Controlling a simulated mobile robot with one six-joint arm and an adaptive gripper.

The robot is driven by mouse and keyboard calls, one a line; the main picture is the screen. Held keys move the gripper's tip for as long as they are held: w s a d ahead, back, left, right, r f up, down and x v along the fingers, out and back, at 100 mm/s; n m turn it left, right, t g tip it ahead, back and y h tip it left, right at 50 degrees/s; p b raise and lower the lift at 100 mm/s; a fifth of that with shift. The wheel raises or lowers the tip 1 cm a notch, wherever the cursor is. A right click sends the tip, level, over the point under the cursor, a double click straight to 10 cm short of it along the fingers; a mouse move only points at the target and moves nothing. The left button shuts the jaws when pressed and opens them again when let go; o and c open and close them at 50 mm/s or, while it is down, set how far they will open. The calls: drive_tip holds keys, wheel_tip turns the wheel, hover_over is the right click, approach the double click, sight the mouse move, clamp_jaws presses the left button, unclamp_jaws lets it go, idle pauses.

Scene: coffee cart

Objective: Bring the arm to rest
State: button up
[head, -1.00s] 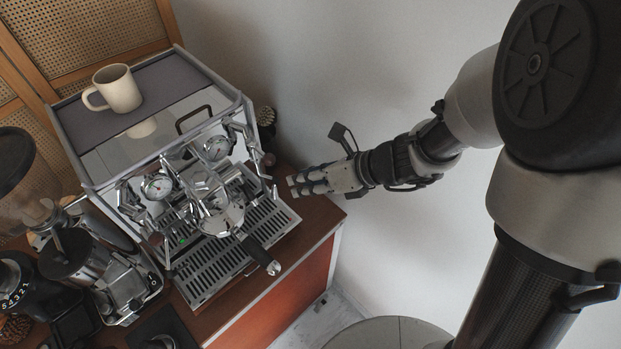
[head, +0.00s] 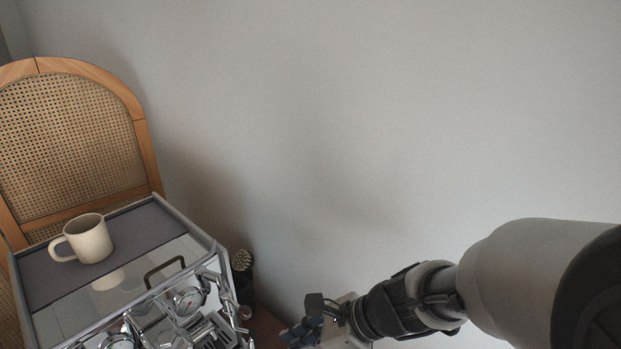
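My gripper (head: 318,330) is at the bottom of the head view, to the right of the espresso machine (head: 185,250) and apart from it as far as I can see. Its fingers are partly cut off by the lower frame edge, so I cannot tell whether they are open or shut. No held object shows. My arm reaches in from the lower right, in front of the bare wall.
A cream mug (head: 88,240) stands upright on top of the machine. A brush (head: 241,262) stands beside the machine's right side. The grey wall (head: 380,130) leaves open room above my arm.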

drive_tip(key=s+d+r+n+t+h+b, duration=0.1)
drive_tip(key=s+d+n+h+b, duration=0.5)
drive_tip(key=s+d+n, duration=0.6)
drive_tip(key=d+n+t+h, duration=0.1)
drive_tip(key=d+n, duration=0.3)
drive_tip(key=n, duration=0.4)
drive_tip(key=shift+s+d+n+t+h+b, duration=0.3)
drive_tip(key=shift+d+t+h, duration=0.1)
drive_tip(key=shift+h, duration=0.4)
